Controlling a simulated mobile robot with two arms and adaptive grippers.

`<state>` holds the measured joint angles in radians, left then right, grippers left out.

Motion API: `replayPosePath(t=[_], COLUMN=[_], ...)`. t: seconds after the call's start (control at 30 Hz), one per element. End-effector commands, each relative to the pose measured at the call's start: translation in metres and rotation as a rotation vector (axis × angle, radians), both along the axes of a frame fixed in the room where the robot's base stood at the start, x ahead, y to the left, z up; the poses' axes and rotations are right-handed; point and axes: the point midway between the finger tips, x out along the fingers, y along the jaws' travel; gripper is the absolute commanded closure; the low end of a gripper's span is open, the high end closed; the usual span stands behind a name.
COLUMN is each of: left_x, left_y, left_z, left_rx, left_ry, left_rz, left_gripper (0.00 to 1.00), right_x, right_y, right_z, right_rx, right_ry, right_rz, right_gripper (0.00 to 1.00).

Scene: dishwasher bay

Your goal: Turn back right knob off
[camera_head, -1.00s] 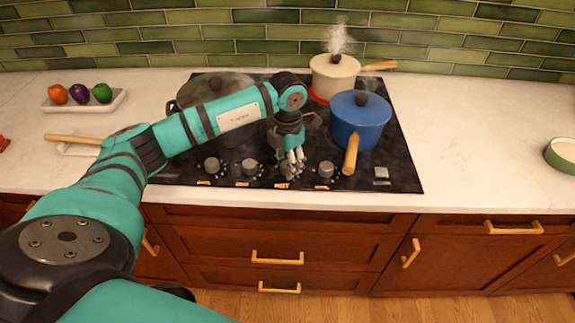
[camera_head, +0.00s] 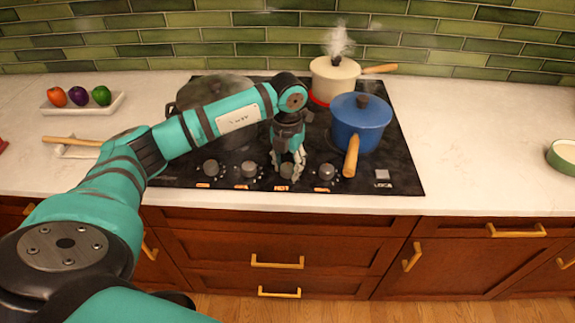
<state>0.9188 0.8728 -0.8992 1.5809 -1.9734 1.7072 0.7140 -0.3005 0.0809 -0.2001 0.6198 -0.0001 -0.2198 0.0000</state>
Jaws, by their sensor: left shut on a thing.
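Several grey knobs sit in a row along the front of the black cooktop (camera_head: 400,165). My left gripper (camera_head: 288,174) points down at the third knob from the left and is shut on it; the fingers hide most of that knob. The first knob (camera_head: 211,168), second knob (camera_head: 249,171) and fourth knob (camera_head: 326,172) are clear of it. Small orange lit marks show below the knobs. A cream pot (camera_head: 333,82) steams on the back right burner, whose rim (camera_head: 318,99) glows red. My right gripper is not in view.
A blue pot (camera_head: 361,117) stands front right, its wooden handle (camera_head: 351,157) reaching toward the fourth knob. A dark pot (camera_head: 185,98) is partly behind my arm. A tray (camera_head: 112,103) with vegetables lies left. The right counter is mostly clear.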

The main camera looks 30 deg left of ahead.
Motion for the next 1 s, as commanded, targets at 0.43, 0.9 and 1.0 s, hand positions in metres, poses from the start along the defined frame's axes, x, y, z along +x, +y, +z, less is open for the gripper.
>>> replayPosePath(t=[0.43, 0.9, 1.0], left_x=[0.001, 0.001, 0.002], left_y=[0.000, 0.000, 0.000], left_z=[0.001, 0.021, 0.042], left_rx=[0.000, -0.001, -0.001], left_ry=[-0.004, -0.006, -0.007], left_rz=[0.002, 0.000, 0.001], left_gripper=[0.41, 0.40, 0.40], right_x=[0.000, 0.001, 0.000], right_y=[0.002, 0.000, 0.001], right_z=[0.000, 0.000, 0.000], right_rx=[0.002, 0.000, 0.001], right_ry=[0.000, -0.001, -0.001], right_rz=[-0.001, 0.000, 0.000], right_gripper=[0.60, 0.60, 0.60])
